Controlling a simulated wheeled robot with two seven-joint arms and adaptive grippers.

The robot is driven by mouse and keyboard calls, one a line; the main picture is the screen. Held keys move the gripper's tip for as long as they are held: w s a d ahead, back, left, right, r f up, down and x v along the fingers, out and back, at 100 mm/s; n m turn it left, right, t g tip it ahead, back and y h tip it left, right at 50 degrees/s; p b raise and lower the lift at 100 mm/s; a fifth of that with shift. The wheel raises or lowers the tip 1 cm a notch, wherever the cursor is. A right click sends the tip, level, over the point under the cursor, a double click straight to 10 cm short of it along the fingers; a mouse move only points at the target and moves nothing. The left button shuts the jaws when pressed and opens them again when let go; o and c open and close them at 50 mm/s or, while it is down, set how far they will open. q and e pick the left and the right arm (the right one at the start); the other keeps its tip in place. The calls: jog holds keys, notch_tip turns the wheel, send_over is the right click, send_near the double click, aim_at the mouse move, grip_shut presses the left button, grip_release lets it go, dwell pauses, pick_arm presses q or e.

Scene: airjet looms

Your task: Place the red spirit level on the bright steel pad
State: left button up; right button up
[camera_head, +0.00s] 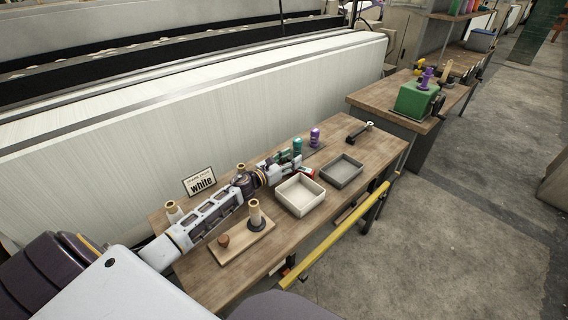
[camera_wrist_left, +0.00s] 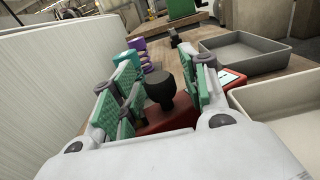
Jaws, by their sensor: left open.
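My left gripper (camera_head: 288,162) reaches over the wooden bench, and its jaws are apart in the left wrist view (camera_wrist_left: 160,68). A red body (camera_wrist_left: 182,120), seemingly the red spirit level, lies low between and beyond the green-padded fingers. A black knob (camera_wrist_left: 160,90) stands up between the fingers, apparently on the red body. In the head view, a small red part (camera_head: 308,173) shows beside the gripper, behind the cream tray; the rest is hidden. I cannot pick out the bright steel pad. My right gripper is not in view.
A cream tray (camera_head: 316,206) and a grey tray (camera_head: 357,172) stand to the right of the gripper. Teal (camera_head: 297,145) and purple (camera_head: 315,136) spools stand behind it. A "white" sign (camera_head: 200,182) stands at the back.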

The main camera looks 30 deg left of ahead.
aim_at(288, 160)
pick_arm(q)
jog(key=shift+r, duration=0.1)
jog(key=shift+s, duration=0.25)
jog(key=shift+s+a, duration=0.25)
jog(key=shift+s, duration=0.25)
jog(key=shift+s+a, duration=0.2)
jog(key=shift+s, duration=0.45)
jog(key=shift+s+a, duration=0.2)
jog(key=shift+s, duration=0.4)
jog(key=shift+v, duration=0.95)
jog(key=shift+b+v, duration=0.3)
jog(key=shift+v, duration=2.35)
jog(key=shift+s+a, duration=0.15)
jog(key=shift+s, duration=0.1)
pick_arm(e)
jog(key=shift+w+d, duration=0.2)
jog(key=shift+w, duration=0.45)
